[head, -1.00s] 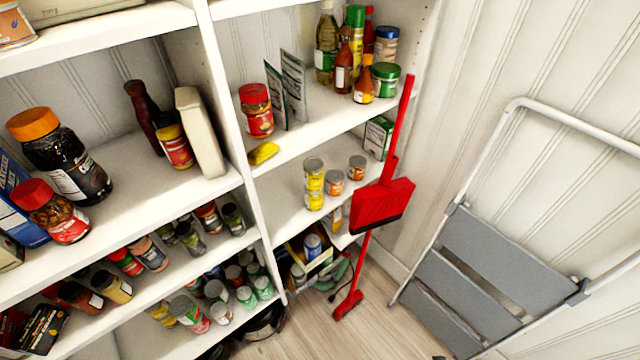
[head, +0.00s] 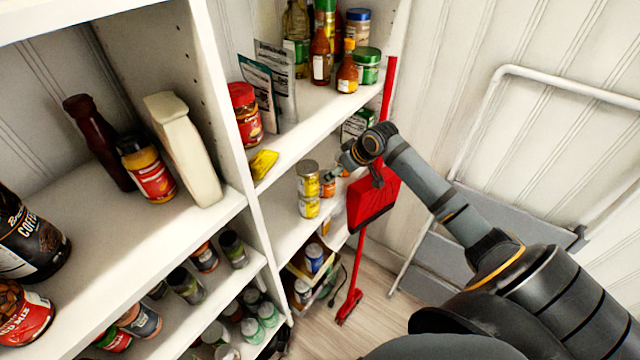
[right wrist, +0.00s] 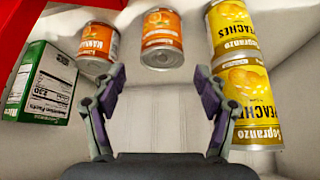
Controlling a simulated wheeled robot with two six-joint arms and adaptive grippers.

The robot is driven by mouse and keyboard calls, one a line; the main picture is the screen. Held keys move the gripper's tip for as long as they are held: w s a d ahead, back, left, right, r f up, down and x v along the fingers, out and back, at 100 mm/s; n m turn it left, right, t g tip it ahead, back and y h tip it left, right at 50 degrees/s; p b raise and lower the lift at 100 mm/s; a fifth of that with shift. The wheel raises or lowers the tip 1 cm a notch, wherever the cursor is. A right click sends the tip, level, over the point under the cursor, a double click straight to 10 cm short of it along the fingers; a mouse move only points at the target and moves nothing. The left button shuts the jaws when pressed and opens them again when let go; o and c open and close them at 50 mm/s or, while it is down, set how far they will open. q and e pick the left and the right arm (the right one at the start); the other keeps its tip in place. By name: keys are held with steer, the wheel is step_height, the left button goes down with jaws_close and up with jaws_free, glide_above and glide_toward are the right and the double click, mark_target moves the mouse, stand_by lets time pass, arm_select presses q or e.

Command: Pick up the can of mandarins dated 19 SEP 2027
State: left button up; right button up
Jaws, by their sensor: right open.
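Two orange cans of mandarins stand on a shelf. In the right wrist view one mandarin can (right wrist: 163,28) is straight ahead between my fingertips, and the other mandarin can (right wrist: 96,42) is to the left. No date can be read on either. In the head view one orange can (head: 327,188) shows beside the yellow cans, and my gripper partly hides this area. My right gripper (right wrist: 160,74) is open and empty, with its fingers spread and apart from the can ahead. My left gripper is not in view.
Yellow peach cans (right wrist: 240,95) are stacked close to my right finger; the stack also shows in the head view (head: 308,186). A green-and-white box (right wrist: 45,85) stands on the other side. A red dustpan (head: 374,208) hangs near my right arm. A grey step ladder leans behind it.

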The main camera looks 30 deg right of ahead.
steer(key=x, duration=0.4)
steer(key=shift+w+a+r, duration=0.15)
steer(key=shift+a+r, duration=0.05)
steer(key=shift+a, duration=0.05)
steer(key=shift+w+f, duration=0.1)
steer(key=p+x, duration=0.1)
steer(key=x, duration=0.3)
steer(key=shift+f, duration=0.2)
steer(key=shift+w+f, duration=0.15)
steer(key=shift+f, duration=0.2)
steer(key=shift+r, duration=0.1)
steer(key=c, duration=0.4)
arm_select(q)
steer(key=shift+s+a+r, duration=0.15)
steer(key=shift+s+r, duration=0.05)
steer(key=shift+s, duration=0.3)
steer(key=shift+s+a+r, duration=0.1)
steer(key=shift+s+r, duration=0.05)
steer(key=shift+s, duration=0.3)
arm_select(e)
steer(key=c, duration=0.7)
